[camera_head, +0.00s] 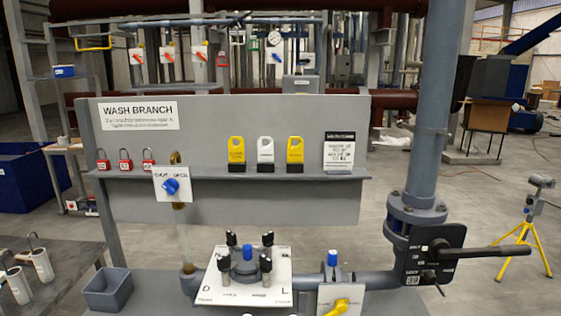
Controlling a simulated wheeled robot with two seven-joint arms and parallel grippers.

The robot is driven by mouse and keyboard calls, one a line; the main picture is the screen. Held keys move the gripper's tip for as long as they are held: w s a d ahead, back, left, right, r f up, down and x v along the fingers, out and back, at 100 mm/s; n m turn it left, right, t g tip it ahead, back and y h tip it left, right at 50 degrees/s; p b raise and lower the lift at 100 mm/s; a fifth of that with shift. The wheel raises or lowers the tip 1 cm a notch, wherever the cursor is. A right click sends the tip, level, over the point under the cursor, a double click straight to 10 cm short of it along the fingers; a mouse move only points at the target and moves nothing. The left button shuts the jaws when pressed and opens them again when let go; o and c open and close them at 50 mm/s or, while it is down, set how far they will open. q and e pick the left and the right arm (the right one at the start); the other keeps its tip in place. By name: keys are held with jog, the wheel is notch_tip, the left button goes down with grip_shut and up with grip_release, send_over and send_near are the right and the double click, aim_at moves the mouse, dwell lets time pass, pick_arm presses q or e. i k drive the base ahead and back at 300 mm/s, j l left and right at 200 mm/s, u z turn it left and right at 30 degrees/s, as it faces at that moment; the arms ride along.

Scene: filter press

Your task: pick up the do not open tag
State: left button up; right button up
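Three tags stand upright in black holders on the grey shelf (215,174) of the wash branch panel. They are a left yellow tag (237,150), a white tag (266,151) in the middle and a right yellow tag (295,151). Each has a hole or slot near its top. Their printing is too small to read, so I cannot tell which one says do not open. Neither of my grippers is in view.
Red padlocks (124,161) sit on the shelf's left, with a black-and-white placard (339,152) at its right. Below are a blue-knobbed valve plate (172,185), a manifold plate (215,285), and a grey bin (108,290). A black lever (480,252) juts out right of the pipe (430,110).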

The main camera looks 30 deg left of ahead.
aim_at(236, 153)
jog(key=u, duration=1.25)
jog(key=i+l+u, duration=0.25)
jog(key=u, duration=0.25)
jog(key=i+l+u, duration=0.15)
jog(key=l+u, duration=0.35)
jog(key=i+l+u, duration=0.1)
jog(key=l+u, duration=0.35)
